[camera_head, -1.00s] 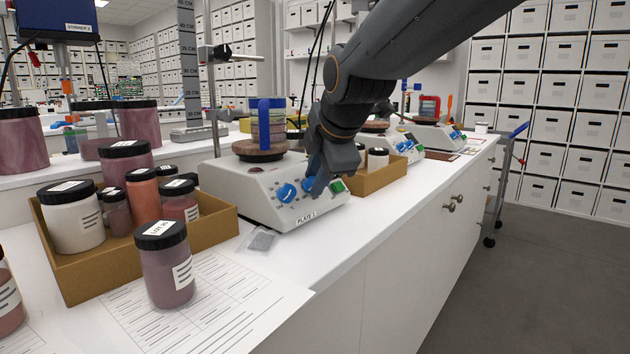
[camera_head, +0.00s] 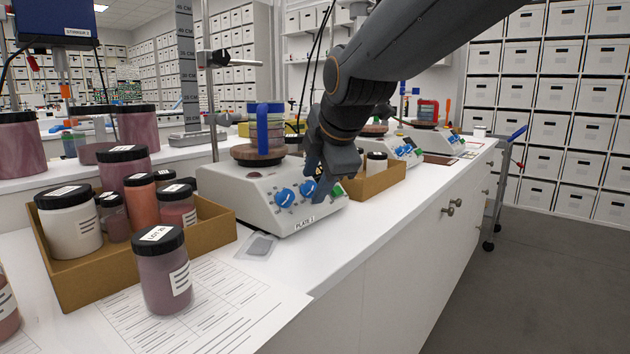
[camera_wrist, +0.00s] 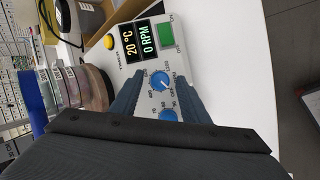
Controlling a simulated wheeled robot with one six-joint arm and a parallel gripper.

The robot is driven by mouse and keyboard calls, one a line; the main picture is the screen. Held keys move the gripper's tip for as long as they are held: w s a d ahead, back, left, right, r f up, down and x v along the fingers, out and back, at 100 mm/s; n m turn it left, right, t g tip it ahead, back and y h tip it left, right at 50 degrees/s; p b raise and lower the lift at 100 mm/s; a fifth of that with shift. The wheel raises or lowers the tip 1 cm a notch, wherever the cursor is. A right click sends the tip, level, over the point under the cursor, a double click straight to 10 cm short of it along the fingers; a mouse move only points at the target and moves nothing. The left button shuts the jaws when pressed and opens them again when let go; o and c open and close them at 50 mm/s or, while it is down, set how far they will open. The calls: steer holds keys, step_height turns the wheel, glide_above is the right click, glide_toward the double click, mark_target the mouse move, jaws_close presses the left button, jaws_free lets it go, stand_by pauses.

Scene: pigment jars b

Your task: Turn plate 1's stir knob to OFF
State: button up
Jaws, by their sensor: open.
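Plate 1 (camera_head: 232,191) is a white stirrer hotplate on the bench. Its front has two blue knobs, a left one (camera_head: 285,197) and a right one (camera_head: 308,188), and a green switch (camera_head: 338,190). My gripper (camera_head: 317,186) is at the right knob and partly covers it. In the wrist view, my open gripper (camera_wrist: 157,95) has one finger on each side of the knob nearer the green switch (camera_wrist: 172,36); I cannot tell if they touch it. That knob (camera_wrist: 162,80) shows a white pointer mark. The display (camera_wrist: 143,42) reads 20 °C and 0 RPM. The knob labels are too small to read.
A blue-handled vessel (camera_head: 266,130) stands on plate 1's top. A cardboard tray (camera_head: 382,181) sits close at its right, and a box of jars (camera_head: 95,268) at its left. A lone jar (camera_head: 163,275) and a small bag (camera_head: 258,245) are in front.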

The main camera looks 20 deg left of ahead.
steer(key=v, duration=0.7)
steer(key=shift+r, duration=0.1)
steer(key=d+f+m, duration=0.2)
steer(key=s+d+f+m+g+h, duration=0.1)
steer(key=d+f+m, duration=0.1)
steer(key=d+f, duration=0.1)
steer(key=s+d+f+m, duration=0.1)
steer(key=d+f, duration=0.1)
steer(key=d, duration=0.1)
steer(key=shift+s+f+m+h, duration=0.2)
steer(key=shift+f+m+h, duration=0.1)
steer(key=shift+f+m, duration=0.1)
steer(key=s+d+f+m+g+h, duration=0.3)
steer(key=s+d+f+m+g, duration=0.3)
steer(key=s+d+f+m, duration=1.2)
steer(key=d+r+m+p, duration=0.2)
steer(key=d+r+p, duration=0.6)
steer(key=p, duration=0.7)
steer(key=shift+d+r+p, duration=0.15)
steer(key=shift+d+p, duration=0.15)
steer(key=shift+d, duration=0.25)
steer(key=shift+w, duration=0.1)
